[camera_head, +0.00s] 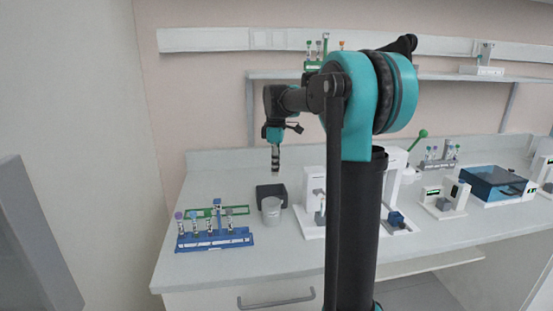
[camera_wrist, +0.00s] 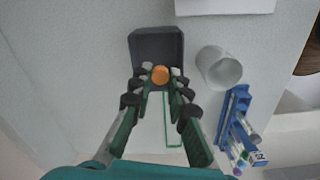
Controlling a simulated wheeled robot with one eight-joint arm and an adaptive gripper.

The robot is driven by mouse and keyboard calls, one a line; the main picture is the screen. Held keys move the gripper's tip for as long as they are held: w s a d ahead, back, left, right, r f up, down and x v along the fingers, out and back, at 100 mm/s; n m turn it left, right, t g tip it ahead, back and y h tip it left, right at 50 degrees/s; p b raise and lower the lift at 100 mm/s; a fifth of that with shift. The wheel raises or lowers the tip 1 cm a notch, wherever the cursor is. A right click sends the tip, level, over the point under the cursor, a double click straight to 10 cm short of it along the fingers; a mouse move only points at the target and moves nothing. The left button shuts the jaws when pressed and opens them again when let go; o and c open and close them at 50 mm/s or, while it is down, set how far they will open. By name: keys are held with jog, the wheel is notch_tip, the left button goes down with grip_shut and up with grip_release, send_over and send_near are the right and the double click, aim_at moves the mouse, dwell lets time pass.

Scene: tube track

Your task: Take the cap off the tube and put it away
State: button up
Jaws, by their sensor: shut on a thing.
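My gripper (camera_wrist: 161,86) is shut on a round orange cap (camera_wrist: 160,75), held between its fingertips. In the head view my gripper (camera_head: 275,168) points down above a dark open box (camera_head: 271,194), apart from it. In the wrist view the cap overlaps the near part of the dark box (camera_wrist: 156,37). No tube is visible under the cap; what lies below it is hidden. Several upright tubes (camera_head: 194,224) stand in a blue rack (camera_head: 214,242) at the left front. I cannot tell which tube the cap belongs to.
A pale grey cup (camera_head: 271,208) stands close beside the box. A green rack (camera_head: 240,210) lies behind the blue one. White equipment (camera_head: 312,205) and a blue-lidded box (camera_head: 492,182) stand to the right.

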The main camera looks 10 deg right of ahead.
jog(key=shift+f, duration=2.7)
jog(key=o, duration=0.8)
jog(key=shift+r, duration=0.1)
notch_tip(320, 180, up, 12)
jog(key=shift+f, duration=0.1)
